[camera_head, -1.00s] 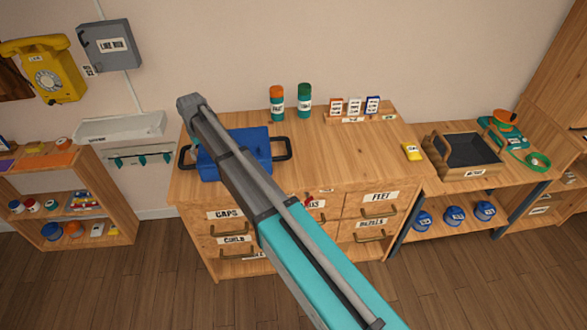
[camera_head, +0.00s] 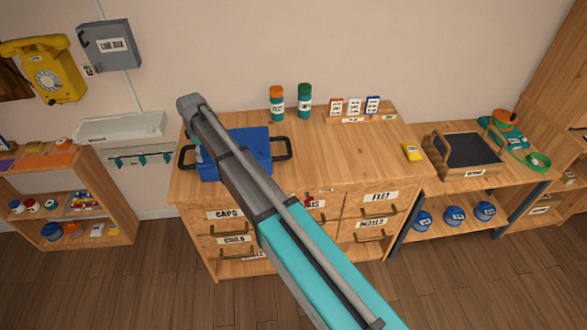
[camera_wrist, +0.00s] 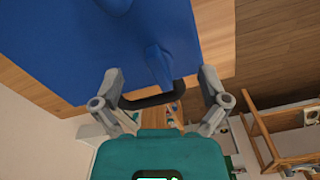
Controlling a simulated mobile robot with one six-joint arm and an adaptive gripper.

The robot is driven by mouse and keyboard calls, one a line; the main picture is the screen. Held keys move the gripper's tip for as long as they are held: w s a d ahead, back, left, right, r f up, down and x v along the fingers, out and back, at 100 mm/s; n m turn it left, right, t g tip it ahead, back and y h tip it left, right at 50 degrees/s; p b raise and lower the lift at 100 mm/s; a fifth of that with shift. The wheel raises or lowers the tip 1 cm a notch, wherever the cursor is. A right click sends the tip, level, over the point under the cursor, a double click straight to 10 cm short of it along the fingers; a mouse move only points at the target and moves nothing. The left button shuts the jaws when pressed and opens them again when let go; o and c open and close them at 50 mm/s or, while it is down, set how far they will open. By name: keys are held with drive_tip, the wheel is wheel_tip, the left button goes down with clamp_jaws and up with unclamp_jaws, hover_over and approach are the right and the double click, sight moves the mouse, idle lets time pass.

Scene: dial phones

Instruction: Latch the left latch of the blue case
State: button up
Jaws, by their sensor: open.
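The blue case (camera_head: 258,145) sits on the left part of the wooden cabinet top, with a black handle (camera_head: 186,157) on its left side and another on its right (camera_head: 283,148). My arm hides its middle in the head view. In the wrist view the case (camera_wrist: 90,50) fills the upper left. A raised blue piece, seemingly the latch (camera_wrist: 158,66), sticks out from its edge above a black handle (camera_wrist: 155,98). My gripper (camera_wrist: 160,75) is open, one finger on each side of this piece.
A wooden tray (camera_head: 462,172) stands on the right-hand table.

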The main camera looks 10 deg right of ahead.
sight(204, 153)
drive_tip(key=n, duration=0.3)
drive_tip(key=shift+r+n, duration=0.15)
drive_tip(key=shift+n, duration=0.35)
wheel_tip(204, 153, up, 14)
drive_tip(key=p, duration=1.4)
drive_tip(key=s+d+f+m+b, duration=0.3)
drive_tip(key=s+d+m, duration=0.1)
drive_tip(key=d, duration=0.5)
drive_tip(key=s+d+f+m+b, duration=0.4)
drive_tip(key=s+d, duration=0.2)
drive_tip(key=d, duration=0.4)
drive_tip(key=s+d+f+m+b, duration=0.3)
drive_tip(key=s+d+m, duration=0.2)
drive_tip(key=d, duration=0.4)
drive_tip(key=shift+s+d+f, duration=0.25)
drive_tip(key=shift+d+f, duration=0.05)
drive_tip(key=shift+f, duration=0.05)
drive_tip(key=s+d+m, duration=0.5)
drive_tip(key=s+d, duration=0.3)
drive_tip(key=s, duration=0.1)
drive_tip(key=shift+a, duration=0.1)
idle(1.0)
